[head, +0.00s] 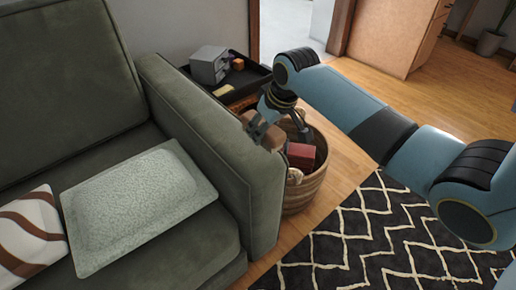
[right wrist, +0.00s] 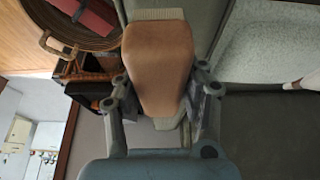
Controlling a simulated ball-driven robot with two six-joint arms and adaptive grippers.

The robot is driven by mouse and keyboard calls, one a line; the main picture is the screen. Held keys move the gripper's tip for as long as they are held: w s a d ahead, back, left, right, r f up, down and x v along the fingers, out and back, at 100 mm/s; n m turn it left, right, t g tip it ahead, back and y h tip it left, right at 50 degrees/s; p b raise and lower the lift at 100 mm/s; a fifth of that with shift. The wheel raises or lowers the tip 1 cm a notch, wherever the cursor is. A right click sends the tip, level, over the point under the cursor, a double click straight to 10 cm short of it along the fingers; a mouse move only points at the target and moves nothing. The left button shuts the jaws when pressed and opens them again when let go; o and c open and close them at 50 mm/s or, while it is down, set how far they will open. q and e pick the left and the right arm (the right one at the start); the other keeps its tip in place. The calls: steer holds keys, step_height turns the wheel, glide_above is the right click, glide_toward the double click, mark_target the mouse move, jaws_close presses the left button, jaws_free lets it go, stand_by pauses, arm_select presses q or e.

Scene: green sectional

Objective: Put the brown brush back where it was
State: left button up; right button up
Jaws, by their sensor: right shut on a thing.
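The brown brush (right wrist: 158,65) is between the fingers of my right gripper (right wrist: 160,95) in the right wrist view, with its pale bristles at the top of that picture. In the head view my right gripper (head: 278,128) is shut on the brush (head: 251,118), of which only part shows. The gripper is beside the sofa's right arm, near the rim of the woven basket and in front of the side table. My left gripper is not in view.
The woven basket (head: 306,192) holds a dark red block (head: 301,155). A black tray (head: 258,79) behind it bears a grey box (head: 210,64) and a small orange block (head: 238,64). The green sofa's arm (head: 205,125) stands at left. A patterned rug (head: 375,240) lies in front.

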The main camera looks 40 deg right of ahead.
mark_target(258, 158)
steer(key=shift+s+a+f, duration=0.1)
steer(key=shift+a+f, duration=0.45)
steer(key=shift+a, duration=0.35)
steer(key=shift+f, duration=0.25)
step_height(258, 158, down, 4)
steer(key=shift+r+b, duration=0.2)
steer(key=shift+b, duration=0.45)
steer(key=shift+f, duration=0.1)
steer(key=o, duration=1.2)
